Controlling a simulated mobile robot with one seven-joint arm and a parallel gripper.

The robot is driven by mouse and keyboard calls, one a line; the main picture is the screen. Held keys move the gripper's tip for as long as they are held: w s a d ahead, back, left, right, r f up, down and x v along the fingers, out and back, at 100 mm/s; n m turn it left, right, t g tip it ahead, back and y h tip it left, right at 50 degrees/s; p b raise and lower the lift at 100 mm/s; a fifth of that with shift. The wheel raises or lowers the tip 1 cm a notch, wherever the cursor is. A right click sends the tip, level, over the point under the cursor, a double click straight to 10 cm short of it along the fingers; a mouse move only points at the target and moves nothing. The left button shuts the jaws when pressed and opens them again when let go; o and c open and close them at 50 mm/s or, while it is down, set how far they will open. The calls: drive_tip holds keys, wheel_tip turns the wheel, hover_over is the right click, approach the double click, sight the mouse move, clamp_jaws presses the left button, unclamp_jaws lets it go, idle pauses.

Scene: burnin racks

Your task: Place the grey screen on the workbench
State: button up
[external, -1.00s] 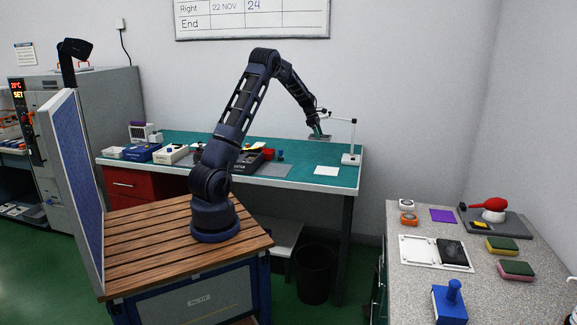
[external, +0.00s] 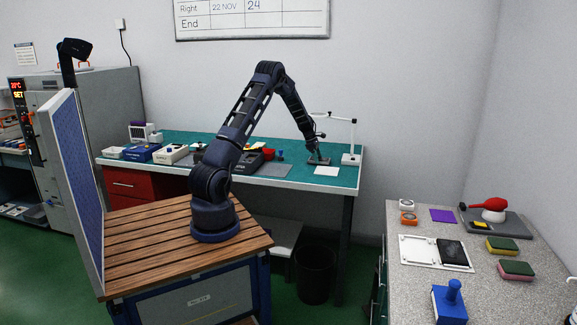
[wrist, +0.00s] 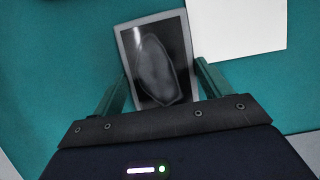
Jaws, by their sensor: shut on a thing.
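The grey screen (wrist: 128,50) has a light grey frame and a dark, shiny face; it sits between the two fingers in the wrist view. My gripper (wrist: 158,80) is shut on its sides. In the external view, my gripper (external: 315,152) points down over the right part of the green-topped workbench (external: 280,140), with the screen (external: 320,161) flat at its tip. The screen is at or just above the bench surface; I cannot tell whether it touches. Its near end is hidden by my gripper's body.
A white sheet (external: 327,171) lies close to the screen, and also shows in the wrist view (wrist: 237,25). A white lamp (external: 351,158) stands to the right. Several boxes and tools fill the bench's left and middle. A speckled counter (external: 410,285) is at the right.

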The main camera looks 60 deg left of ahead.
drive_tip(key=shift+f, duration=0.35)
drive_tip(key=shift+f, duration=0.1)
drive_tip(key=o, duration=1.2)
drive_tip(key=shift+c, duration=0.2)
